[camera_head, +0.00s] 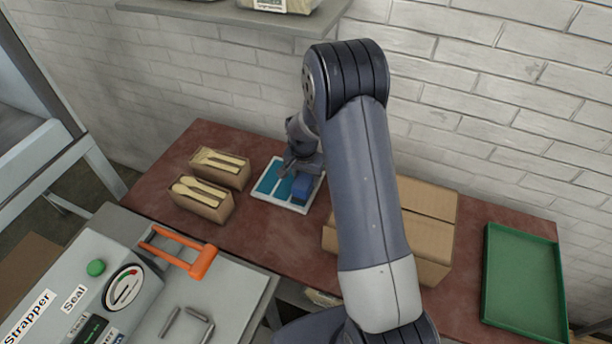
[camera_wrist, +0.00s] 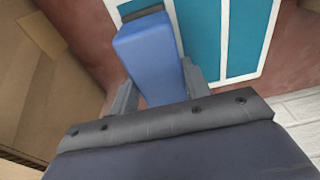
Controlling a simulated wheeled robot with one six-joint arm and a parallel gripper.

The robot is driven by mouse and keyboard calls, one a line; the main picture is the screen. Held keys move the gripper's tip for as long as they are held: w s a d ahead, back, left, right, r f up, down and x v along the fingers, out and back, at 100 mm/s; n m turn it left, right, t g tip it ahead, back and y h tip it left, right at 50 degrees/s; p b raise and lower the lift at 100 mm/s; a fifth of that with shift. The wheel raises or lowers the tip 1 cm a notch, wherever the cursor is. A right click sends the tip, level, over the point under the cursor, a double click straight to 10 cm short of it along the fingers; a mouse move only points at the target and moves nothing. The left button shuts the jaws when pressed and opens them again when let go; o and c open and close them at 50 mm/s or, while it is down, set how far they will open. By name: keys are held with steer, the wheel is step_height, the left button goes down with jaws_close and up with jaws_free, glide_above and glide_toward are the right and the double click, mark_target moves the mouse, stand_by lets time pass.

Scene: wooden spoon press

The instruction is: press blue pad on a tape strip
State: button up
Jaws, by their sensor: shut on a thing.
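A blue pad (camera_head: 302,186) is held between the two fingers of my gripper (camera_head: 299,166), at the right part of a white-rimmed tray (camera_head: 306,209) with teal strips (camera_head: 268,179). In the wrist view the blue block (camera_wrist: 148,52) fills the space between the fingertips of my gripper (camera_wrist: 158,88). I cannot tell whether the pad touches the tray.
Two cardboard boxes of wooden cutlery (camera_head: 203,200) stand left of the tray. A closed carton (camera_head: 428,218) stands right of it, partly behind my arm. A green tray (camera_head: 522,282) lies far right. The strapper machine (camera_head: 90,285) with an orange handle (camera_head: 203,262) is front left.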

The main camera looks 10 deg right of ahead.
steer(key=shift+r+p, duration=1.8)
steer(key=shift+r, duration=1.7)
